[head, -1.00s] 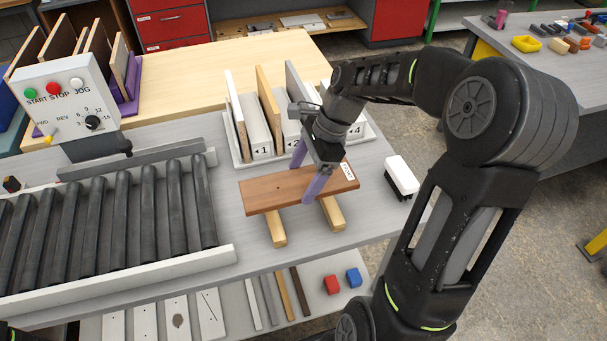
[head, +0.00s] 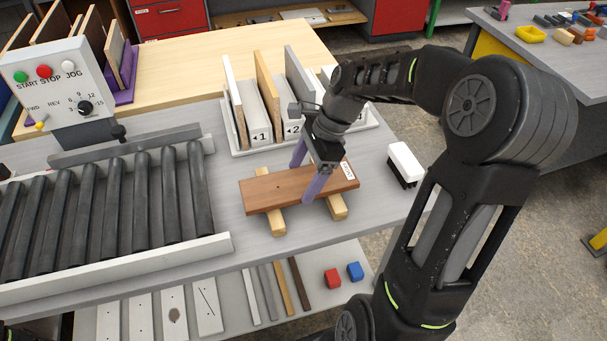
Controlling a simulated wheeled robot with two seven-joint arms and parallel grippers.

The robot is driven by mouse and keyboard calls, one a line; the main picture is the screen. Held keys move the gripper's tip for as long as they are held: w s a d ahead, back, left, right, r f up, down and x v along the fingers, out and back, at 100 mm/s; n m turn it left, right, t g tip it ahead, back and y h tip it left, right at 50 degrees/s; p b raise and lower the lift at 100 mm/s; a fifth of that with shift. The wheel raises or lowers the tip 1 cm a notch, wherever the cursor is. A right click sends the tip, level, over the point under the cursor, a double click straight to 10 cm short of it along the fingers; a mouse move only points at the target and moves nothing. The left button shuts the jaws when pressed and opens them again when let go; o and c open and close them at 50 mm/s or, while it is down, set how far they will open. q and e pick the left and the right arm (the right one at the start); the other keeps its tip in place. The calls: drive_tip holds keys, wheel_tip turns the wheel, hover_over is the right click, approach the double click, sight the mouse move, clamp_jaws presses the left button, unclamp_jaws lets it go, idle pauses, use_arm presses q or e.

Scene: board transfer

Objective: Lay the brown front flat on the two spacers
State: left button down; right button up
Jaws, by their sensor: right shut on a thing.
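The brown front (head: 270,190) is a flat brown board with a white label at its right end. It lies across the two pale wooden spacers, the left spacer (head: 277,222) and the right spacer (head: 337,207), whose near ends stick out below its front edge. It looks level, resting on both. My right gripper (head: 306,178) reaches down over the board with its purple fingers at the board's far and near edges, shut on it. The gripper hides part of the board's middle. My left gripper does not show.
A roller conveyor (head: 110,205) with a control box (head: 62,88) fills the left. Behind the board stands a rack (head: 240,150) of upright panels in numbered slots. A black-and-white brush (head: 404,164) lies to the right. A lower shelf (head: 300,312) holds strips and two small blocks.

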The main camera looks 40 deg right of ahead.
drive_tip(key=shift+f, duration=0.35)
drive_tip(key=o, duration=1.6)
drive_tip(key=v, duration=0.7)
drive_tip(key=shift+s+d+r, duration=0.1)
drive_tip(key=shift+d+r, duration=0.05)
drive_tip(key=shift+r, duration=0.2)
drive_tip(key=shift+s+d+r, duration=0.1)
drive_tip(key=shift+s+d, duration=0.05)
drive_tip(key=shift+d, duration=0.4)
drive_tip(key=shift+s+d, duration=0.15)
drive_tip(key=shift+d, duration=0.25)
